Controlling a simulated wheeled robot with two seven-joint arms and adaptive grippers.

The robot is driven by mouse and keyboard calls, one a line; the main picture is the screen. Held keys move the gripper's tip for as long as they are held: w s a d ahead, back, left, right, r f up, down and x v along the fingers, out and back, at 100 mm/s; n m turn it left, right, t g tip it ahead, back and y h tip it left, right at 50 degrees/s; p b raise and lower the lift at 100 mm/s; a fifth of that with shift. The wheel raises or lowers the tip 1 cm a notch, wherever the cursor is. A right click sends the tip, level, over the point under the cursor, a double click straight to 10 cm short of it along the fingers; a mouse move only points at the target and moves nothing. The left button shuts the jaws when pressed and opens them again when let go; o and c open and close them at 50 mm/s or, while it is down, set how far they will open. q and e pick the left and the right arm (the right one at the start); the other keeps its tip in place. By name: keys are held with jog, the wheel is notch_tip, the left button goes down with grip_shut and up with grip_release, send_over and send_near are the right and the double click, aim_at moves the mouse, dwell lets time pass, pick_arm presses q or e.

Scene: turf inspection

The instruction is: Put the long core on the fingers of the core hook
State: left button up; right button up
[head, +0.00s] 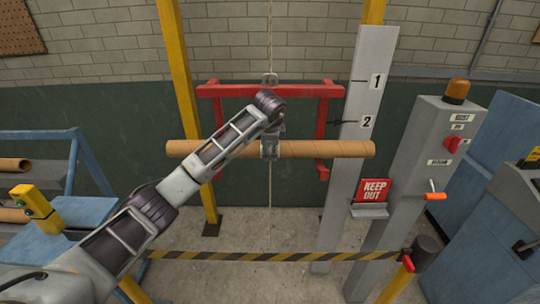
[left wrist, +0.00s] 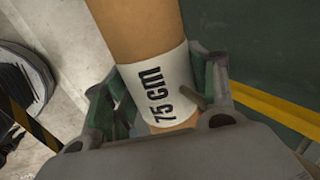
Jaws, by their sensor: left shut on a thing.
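The long core (head: 335,149) is a brown cardboard tube held level across the middle of the head view. My left gripper (head: 270,148) is shut around its middle. In the left wrist view the core (left wrist: 137,28) has a white "75 cm" band between the green-edged fingers (left wrist: 155,95). The red core hook (head: 240,90) hangs from a rope behind the core. Its two side arms pass behind the core, and their lower ends (head: 322,172) show just below it. I cannot tell whether the core touches the fingers.
A striped barrier (head: 285,256) crosses in front. A blue rack (head: 75,215) with other tubes is at left.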

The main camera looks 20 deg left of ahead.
aim_at(270, 154)
pick_arm(q)
jog(key=shift+w+a, duration=0.1)
jog(key=shift+w, duration=0.2)
jog(key=shift+f+p, duration=0.75)
jog(key=shift+f, duration=0.85)
jog(key=shift+f, duration=0.1)
jog(key=o, duration=1.6)
jog(key=shift+f, duration=0.1)
jog(key=shift+r, duration=0.2)
jog(key=b+v, duration=0.2)
jog(key=v, duration=1)
jog(key=shift+s+f, duration=0.1)
jog(key=shift+f, duration=0.05)
